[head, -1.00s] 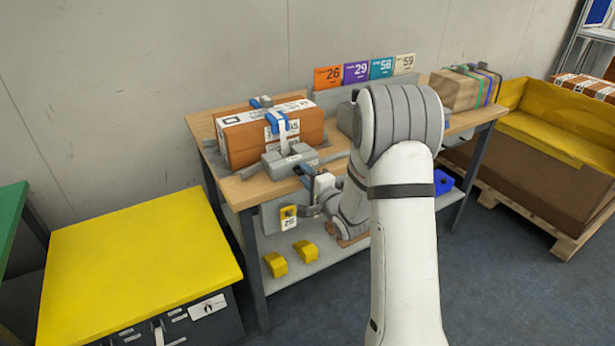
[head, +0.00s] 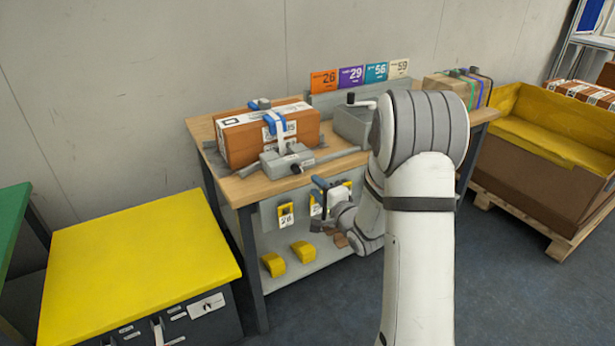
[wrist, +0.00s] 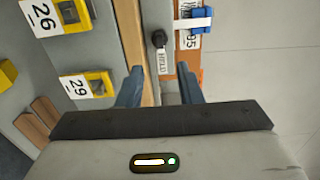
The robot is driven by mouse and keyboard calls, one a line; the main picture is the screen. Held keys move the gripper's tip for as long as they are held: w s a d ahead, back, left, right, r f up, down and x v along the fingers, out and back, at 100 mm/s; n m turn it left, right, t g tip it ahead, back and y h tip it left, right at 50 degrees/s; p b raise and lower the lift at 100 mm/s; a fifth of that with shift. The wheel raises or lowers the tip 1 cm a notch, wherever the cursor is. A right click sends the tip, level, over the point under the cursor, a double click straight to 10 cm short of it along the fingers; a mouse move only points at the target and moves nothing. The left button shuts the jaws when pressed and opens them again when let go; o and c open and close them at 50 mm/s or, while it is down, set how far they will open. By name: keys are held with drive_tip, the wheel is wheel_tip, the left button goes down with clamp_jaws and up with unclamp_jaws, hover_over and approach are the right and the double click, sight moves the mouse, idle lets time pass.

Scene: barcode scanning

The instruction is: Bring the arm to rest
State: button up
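My gripper (head: 321,187) is in front of the workbench's front edge, level with the hanging panel below the top. In the wrist view its two blue-grey fingers (wrist: 161,82) stand apart with nothing between them, so it is open and empty. My white and grey arm is bent and fills the middle right of the head view. It hides part of the bench and its lower shelf.
A brown box (head: 270,135) sits on the bench (head: 230,190) by a grey clamp (head: 286,159). Yellow holders tagged 26 (head: 286,214) and 29 (wrist: 86,85) hang below. A yellow-topped cabinet (head: 135,265) stands left; a yellow-lined crate (head: 545,145) stands right.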

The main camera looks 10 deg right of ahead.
drive_tip(key=s+d+r+n+g+h+p, duration=0.2)
drive_tip(key=s+r+n+g+h+p, duration=0.45)
drive_tip(key=s+r, duration=0.4)
drive_tip(key=s+a+r+n+g+p, duration=0.2)
drive_tip(key=s+r+n+g+p, duration=0.1)
drive_tip(key=s, duration=0.8)
drive_tip(key=s+a+r+n+g+p, duration=0.2)
drive_tip(key=s+r+n+g+p, duration=0.2)
drive_tip(key=s, duration=0.8)
wheel_tip(320, 180, up, 2)
drive_tip(key=shift+s+r+n+g+y, duration=0.15)
drive_tip(key=shift+r+n+g+y, duration=0.05)
drive_tip(key=shift+n+g+y, duration=0.2)
